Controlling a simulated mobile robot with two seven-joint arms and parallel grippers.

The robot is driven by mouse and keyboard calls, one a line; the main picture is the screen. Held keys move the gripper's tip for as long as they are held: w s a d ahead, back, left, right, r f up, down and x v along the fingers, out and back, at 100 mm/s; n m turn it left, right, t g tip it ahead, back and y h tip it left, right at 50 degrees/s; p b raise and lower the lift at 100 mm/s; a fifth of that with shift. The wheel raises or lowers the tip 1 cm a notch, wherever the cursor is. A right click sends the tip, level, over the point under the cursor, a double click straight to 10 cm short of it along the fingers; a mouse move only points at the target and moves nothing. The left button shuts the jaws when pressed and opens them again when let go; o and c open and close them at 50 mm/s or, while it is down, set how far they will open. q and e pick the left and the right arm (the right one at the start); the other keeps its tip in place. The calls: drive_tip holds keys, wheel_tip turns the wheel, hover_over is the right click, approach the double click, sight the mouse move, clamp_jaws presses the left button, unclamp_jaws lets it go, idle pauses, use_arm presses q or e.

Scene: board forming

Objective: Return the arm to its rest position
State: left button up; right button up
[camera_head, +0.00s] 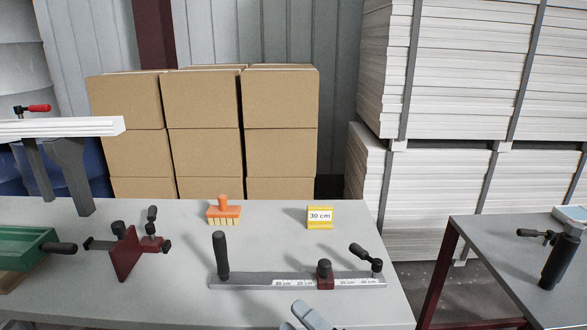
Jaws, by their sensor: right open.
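My right gripper (299,320) shows only by its pale grey fingertips at the bottom edge, near the front of the grey table (180,300). The fingers are apart with nothing visible between them; the rest of the arm is out of frame. It is just in front of a metal bar fixture (245,282), which has black handles, a red slider and length labels, and appears apart from it. My left gripper does not show.
An orange stamp-like tool (223,212) and a yellow "30 cm" block (320,217) stand behind the fixture. A red clamp (125,253) and green tool (30,248) are left. A second table (490,260) stands right, across a gap. Cardboard boxes (200,130) are behind.

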drive_tip(key=s+d+f+m+g+h, duration=0.4)
drive_tip(key=s+d+f+m+h, duration=0.9)
drive_tip(key=s+d+f+m, duration=0.4)
wheel_tip(320, 180, down, 4)
drive_tip(key=d+m, duration=0.2)
drive_tip(key=m, duration=0.3)
drive_tip(key=shift+d+r+m+h, duration=0.15)
drive_tip(key=shift+r+m+h, duration=0.1)
drive_tip(key=shift+m+h, duration=0.15)
